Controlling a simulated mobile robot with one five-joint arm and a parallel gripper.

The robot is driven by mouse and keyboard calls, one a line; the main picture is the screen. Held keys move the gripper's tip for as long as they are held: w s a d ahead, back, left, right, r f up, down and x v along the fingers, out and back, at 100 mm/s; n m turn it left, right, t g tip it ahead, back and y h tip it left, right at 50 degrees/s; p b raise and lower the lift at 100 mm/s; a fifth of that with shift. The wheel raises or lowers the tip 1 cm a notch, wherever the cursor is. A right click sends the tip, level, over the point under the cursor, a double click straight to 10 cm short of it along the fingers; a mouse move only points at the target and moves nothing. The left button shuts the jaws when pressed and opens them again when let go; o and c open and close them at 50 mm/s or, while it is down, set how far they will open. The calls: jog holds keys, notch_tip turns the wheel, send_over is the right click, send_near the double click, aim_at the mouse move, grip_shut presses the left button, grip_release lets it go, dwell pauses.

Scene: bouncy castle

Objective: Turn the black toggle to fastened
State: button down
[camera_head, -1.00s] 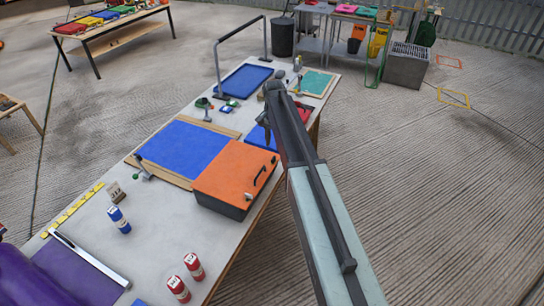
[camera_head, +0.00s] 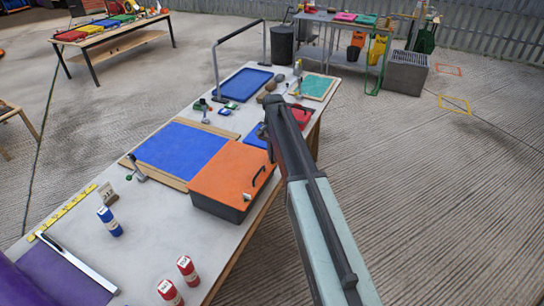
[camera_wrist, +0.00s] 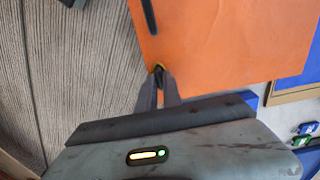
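The black box with an orange lid (camera_head: 228,172) stands on the table's right edge. Its black handle (camera_head: 259,176) lies along the lid's right side and also shows in the wrist view (camera_wrist: 149,16). A small dark and yellow piece (camera_wrist: 158,67) sits at the lid's far right corner; it may be the black toggle, but its shape and turn are mostly hidden. My gripper (camera_wrist: 159,74) points down at that corner, its two narrow fingers close together at the piece. I cannot tell whether they grip it. In the head view my arm hides the fingertips.
A blue panel (camera_head: 180,148) in a wooden frame lies left of the box. A small clamp (camera_head: 137,170) stands at its left edge. A blue can (camera_head: 109,221) and red cans (camera_head: 187,270) stand nearer. Open floor lies right of the table.

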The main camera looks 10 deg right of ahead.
jog(key=shift+a, duration=0.15)
jog(key=n, duration=0.4)
jog(key=shift+n, duration=0.4)
jog(key=n, duration=0.4)
jog(key=shift+n, duration=0.3)
jog(key=n, duration=0.4)
jog(key=shift+n, duration=2.2)
jog(key=shift+d, duration=0.2)
